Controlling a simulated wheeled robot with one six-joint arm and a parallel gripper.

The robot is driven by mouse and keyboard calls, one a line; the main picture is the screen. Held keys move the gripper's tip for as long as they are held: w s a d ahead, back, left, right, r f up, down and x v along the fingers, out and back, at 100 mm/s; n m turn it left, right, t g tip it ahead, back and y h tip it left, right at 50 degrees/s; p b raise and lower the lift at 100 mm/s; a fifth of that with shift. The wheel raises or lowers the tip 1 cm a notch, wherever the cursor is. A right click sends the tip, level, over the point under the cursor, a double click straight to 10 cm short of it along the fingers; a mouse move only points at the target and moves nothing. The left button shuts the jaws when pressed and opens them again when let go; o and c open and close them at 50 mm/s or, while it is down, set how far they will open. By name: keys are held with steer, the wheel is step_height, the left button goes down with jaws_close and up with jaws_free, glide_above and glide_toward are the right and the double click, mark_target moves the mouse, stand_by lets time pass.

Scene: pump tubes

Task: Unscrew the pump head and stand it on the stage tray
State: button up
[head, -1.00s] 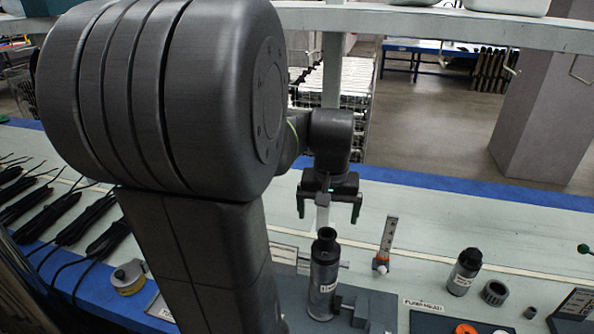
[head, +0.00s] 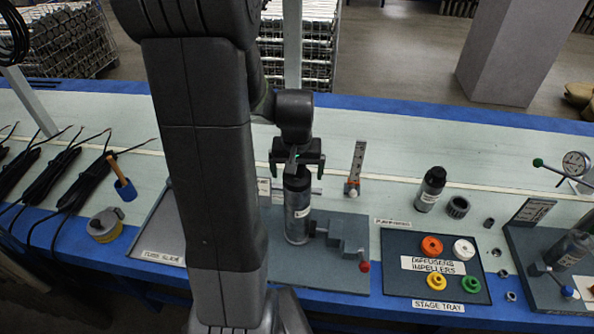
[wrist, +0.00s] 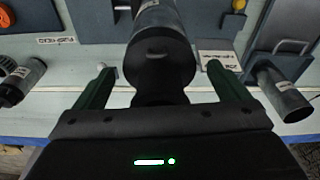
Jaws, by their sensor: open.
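The pump tube (head: 297,220) stands upright in the vise on a grey fixture plate. Its black pump head (head: 296,180) is on top, partly hidden by my gripper. My gripper (head: 297,168) is open over the tube's top. In the wrist view, my gripper's green fingers (wrist: 158,68) lie on either side of the black head (wrist: 160,90), with gaps on both sides. The grey tube (wrist: 160,18) extends beyond it. The stage tray (head: 398,291) is a dark tray right of the fixture, holding orange, white, yellow and green rings.
A black-capped bottle (head: 430,190) and a dark ring (head: 458,207) stand behind the tray. A gauge fixture (head: 555,270) is at far right. The tray's upper left part is bare.

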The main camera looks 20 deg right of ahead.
steer(key=shift+f, duration=0.2)
steer(key=c, duration=1.4)
steer(key=o, duration=0.5)
steer(key=shift+c, duration=1.3)
steer(key=shift+r, duration=0.2)
steer(key=shift+r+p, duration=0.95)
steer(key=shift+r, duration=0.1)
steer(key=shift+r, duration=0.15)
steer(key=shift+r+p, duration=1.25)
steer(key=shift+r, duration=0.25)
